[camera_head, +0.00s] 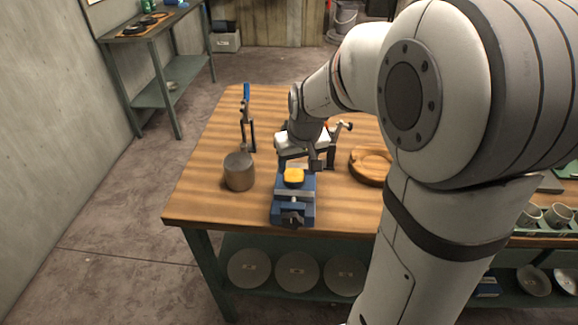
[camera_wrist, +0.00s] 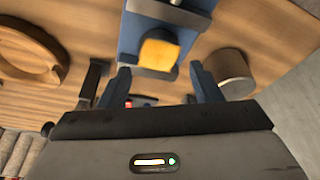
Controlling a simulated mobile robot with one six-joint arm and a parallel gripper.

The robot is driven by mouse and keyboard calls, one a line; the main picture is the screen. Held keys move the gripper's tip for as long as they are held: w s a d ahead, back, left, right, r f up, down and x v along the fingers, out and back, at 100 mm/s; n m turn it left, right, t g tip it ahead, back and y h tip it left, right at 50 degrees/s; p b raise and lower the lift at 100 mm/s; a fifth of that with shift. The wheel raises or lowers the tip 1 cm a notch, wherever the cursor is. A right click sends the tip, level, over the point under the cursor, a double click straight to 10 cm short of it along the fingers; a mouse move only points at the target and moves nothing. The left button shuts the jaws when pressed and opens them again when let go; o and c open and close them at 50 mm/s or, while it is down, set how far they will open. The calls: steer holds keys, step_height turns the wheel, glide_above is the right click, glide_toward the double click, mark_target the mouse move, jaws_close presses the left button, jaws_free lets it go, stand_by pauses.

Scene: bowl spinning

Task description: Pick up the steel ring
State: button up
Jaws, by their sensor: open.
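I cannot make out a steel ring for certain in either view. My gripper (camera_head: 318,160) hangs over the workbench, just behind a blue vise (camera_head: 306,208). In the wrist view my gripper (camera_wrist: 160,72) is open, its two blue-grey fingers apart with nothing seen held between them. A yellow block (camera_head: 294,175) sits at the vise's rear end. In the wrist view the yellow block (camera_wrist: 159,52) shows just beyond the gap between the fingers, with the vise (camera_wrist: 150,30) behind it. The area directly below my gripper is partly hidden by the gripper itself.
A metal cylinder (camera_head: 239,173) stands left of the vise. A round wooden piece (camera_head: 370,178) lies to the right. A thin upright stand with a blue top (camera_head: 246,92) is at the back left. Cups (camera_head: 556,214) stand far right. The left front of the bench (camera_head: 195,208) is clear.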

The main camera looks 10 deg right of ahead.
mark_target(294, 176)
steer(key=x, duration=0.6)
steer(key=shift+w+p, duration=0.2)
steer(key=shift+p, duration=0.1)
steer(key=shift+r, duration=0.1)
steer(key=c, duration=0.8)
steer(key=shift+c, duration=0.2)
